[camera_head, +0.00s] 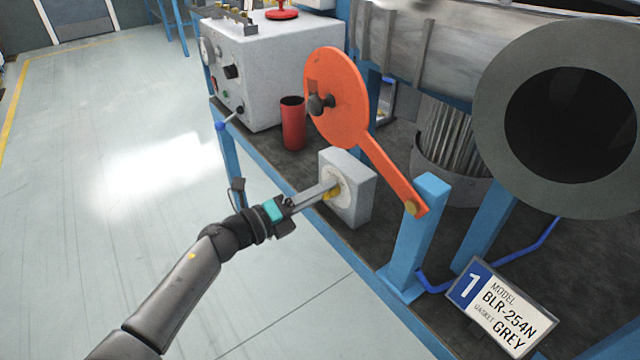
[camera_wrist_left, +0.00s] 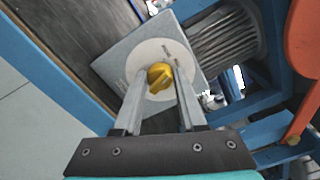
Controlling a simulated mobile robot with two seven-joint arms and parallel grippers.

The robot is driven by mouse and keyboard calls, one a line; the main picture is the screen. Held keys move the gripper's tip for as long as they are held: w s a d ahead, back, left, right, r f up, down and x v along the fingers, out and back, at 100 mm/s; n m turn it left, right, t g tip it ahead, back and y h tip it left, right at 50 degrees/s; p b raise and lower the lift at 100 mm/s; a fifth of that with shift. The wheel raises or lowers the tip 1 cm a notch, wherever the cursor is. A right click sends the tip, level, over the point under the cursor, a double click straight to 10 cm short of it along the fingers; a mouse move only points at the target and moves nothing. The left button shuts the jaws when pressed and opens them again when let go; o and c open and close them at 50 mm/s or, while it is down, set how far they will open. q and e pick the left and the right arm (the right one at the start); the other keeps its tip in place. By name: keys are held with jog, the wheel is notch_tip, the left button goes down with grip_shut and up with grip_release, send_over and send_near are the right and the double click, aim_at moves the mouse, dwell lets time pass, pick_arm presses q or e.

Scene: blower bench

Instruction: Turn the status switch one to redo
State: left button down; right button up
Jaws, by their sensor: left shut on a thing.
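The status switch is a grey box (camera_head: 357,208) with a round pale dial plate (camera_head: 344,185) and a yellow knob (camera_head: 331,194), standing near the bench's front edge. In the left wrist view the yellow knob (camera_wrist_left: 159,77) sits at the centre of the dial plate (camera_wrist_left: 178,56). My left gripper (camera_head: 328,190) reaches the dial from the left, its fingers on either side of the knob. In the left wrist view its fingertips (camera_wrist_left: 160,80) are shut on the knob. The dial's lettering is too small to read. My right gripper does not show.
An orange lever (camera_head: 345,105) rises just behind the switch box, with a blue post (camera_head: 415,235) to its right. A red cup (camera_head: 293,123) and a white control box (camera_head: 255,75) stand farther back. A sign (camera_head: 497,308) marked 1 is at the front right. The floor at left is clear.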

pick_arm(q)
jog(key=shift+n+p, duration=1.35)
jog(key=shift+n, duration=1.25)
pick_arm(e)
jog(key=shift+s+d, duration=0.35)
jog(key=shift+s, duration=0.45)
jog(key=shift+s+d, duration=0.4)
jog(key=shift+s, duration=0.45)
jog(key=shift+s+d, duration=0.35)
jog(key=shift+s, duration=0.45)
pick_arm(q)
jog(key=shift+f, duration=0.1)
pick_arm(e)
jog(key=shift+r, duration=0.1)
pick_arm(q)
jog(key=shift+c, duration=2.4)
grip_release()
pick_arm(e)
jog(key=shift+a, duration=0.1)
